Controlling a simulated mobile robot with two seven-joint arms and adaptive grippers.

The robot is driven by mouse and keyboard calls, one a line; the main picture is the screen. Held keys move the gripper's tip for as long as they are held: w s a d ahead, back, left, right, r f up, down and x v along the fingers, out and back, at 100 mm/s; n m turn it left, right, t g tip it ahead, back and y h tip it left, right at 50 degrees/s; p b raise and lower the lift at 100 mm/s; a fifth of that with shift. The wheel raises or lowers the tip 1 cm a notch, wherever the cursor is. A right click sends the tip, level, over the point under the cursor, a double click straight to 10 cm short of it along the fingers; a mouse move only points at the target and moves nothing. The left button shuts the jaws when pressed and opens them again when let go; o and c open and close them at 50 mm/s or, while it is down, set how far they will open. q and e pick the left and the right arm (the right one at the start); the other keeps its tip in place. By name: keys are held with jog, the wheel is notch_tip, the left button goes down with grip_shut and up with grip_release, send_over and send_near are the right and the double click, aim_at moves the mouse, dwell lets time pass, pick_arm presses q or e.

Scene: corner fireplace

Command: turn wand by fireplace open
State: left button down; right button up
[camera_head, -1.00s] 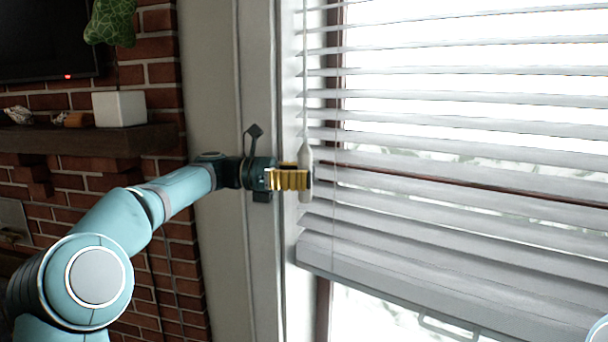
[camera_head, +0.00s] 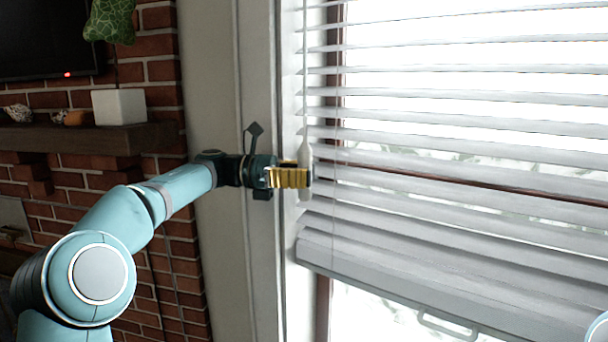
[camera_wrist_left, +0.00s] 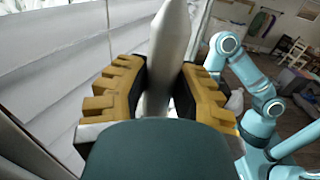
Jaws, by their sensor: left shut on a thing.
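The wand is a pale, tapered handle (camera_head: 305,155) hanging at the left edge of the white window blinds (camera_head: 450,165). My left gripper (camera_head: 305,178) reaches in from the left and its yellow fingers are shut on the wand's handle. In the left wrist view the wand (camera_wrist_left: 170,45) stands between the two yellow fingers, one on each side, with its tapered end above them. The slats look tilted, with bright gaps between them in the upper part. My right gripper is not in view.
A brick fireplace wall (camera_head: 165,250) with a dark mantel (camera_head: 90,140) stands at left, close to my left arm. A white box (camera_head: 119,106) sits on the mantel. A thin cord hangs beside the wand. The window frame (camera_head: 260,80) is just behind the gripper.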

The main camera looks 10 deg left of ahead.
aim_at(304, 148)
pick_arm(q)
jog(key=shift+f, duration=0.1)
dwell(0.3)
jog(key=c, duration=0.7)
grip_release()
jog(key=shift+c, duration=0.2)
jog(key=shift+r, duration=5.05)
